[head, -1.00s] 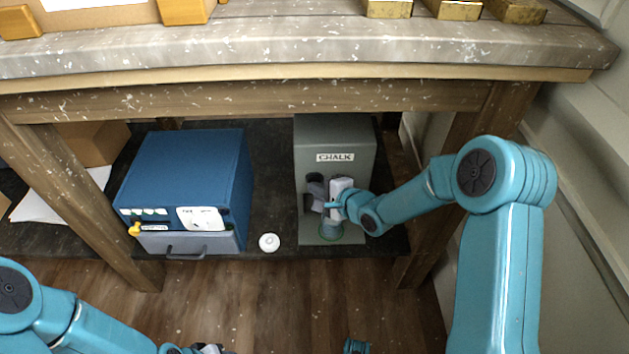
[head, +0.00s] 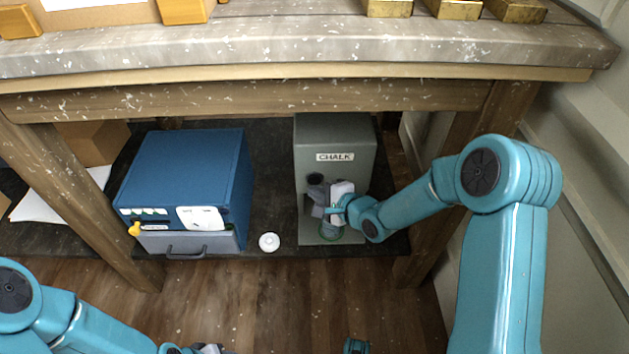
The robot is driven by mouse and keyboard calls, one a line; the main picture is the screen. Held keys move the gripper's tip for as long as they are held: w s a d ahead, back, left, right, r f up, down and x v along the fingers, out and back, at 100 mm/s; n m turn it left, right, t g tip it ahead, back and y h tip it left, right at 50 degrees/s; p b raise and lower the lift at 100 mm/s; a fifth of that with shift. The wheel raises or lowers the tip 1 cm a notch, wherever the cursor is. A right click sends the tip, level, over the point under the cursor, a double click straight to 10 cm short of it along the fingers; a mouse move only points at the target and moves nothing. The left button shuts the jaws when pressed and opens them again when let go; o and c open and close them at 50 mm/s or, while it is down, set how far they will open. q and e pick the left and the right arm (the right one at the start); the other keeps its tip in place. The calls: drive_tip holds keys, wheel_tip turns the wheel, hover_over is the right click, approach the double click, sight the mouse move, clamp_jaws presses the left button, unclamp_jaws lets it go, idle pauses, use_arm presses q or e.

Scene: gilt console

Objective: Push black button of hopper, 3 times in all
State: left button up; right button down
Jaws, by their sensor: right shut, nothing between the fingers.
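The hopper (head: 335,135) is a grey box labelled CHALK on the low shelf under the table. My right gripper (head: 317,202) is shut and empty at the left part of the hopper's front. The gripper hides much of the front, so contact with the button cannot be seen. My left gripper (head: 206,349) is cut off by the bottom edge.
A blue box (head: 190,165) with a grey drawer and yellow tap stands left on the shelf. A small white round object (head: 269,242) lies between it and the hopper. The tabletop's front edge (head: 300,50) overhangs the shelf; a wooden leg (head: 445,170) stands right of the hopper.

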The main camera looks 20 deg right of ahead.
use_arm(q)
drive_tip(key=shift+f+b, duration=0.3)
use_arm(e)
drive_tip(key=shift+s+a, duration=0.25)
drive_tip(key=shift+s, duration=0.55)
drive_tip(key=shift+s+a, duration=0.2)
drive_tip(key=shift+s, duration=0.6)
drive_tip(key=shift+s+a, duration=0.25)
drive_tip(key=shift+s, duration=0.55)
drive_tip(key=shift+f, duration=0.1)
idle(0.4)
